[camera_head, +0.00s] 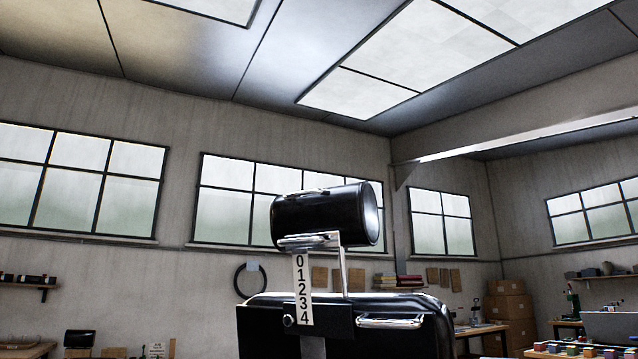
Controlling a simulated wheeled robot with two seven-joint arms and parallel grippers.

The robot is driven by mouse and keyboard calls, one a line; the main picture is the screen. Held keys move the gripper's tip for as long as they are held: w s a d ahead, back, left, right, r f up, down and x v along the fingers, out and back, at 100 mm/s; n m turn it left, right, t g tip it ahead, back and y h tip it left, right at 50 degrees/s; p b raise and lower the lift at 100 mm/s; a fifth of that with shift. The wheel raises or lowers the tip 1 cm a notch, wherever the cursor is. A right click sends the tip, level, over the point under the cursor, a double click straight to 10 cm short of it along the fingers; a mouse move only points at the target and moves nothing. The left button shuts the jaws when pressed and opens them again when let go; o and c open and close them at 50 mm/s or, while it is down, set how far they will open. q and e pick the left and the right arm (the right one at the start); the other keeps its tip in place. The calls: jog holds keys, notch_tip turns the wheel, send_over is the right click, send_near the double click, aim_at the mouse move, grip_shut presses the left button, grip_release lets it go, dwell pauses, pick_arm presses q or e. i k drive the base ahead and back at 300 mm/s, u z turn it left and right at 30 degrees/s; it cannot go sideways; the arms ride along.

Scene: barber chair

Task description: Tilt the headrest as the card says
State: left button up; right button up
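A black cylindrical headrest (318,217) with a shiny end cap stands on a metal bracket (346,268) above the black chair back (385,330). A small round knob (290,320) sits beside the strip near the 4. A chrome handle (388,322) is on the chair back to the right. A small white card with print (155,350) stands far off at the lower left; its text is too small to read. Neither gripper shows.
Behind are a wall with windows (97,180), a black ring (250,280) and a shelf (398,283). Cardboard boxes (510,310) stand at the right. A bench with coloured blocks (580,350) is at the lower right. The air around the headrest looks clear.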

aim_at(350, 209)
jog(key=z, duration=1.05)
jog(key=i, duration=0.45)
jog(key=z, duration=0.05)
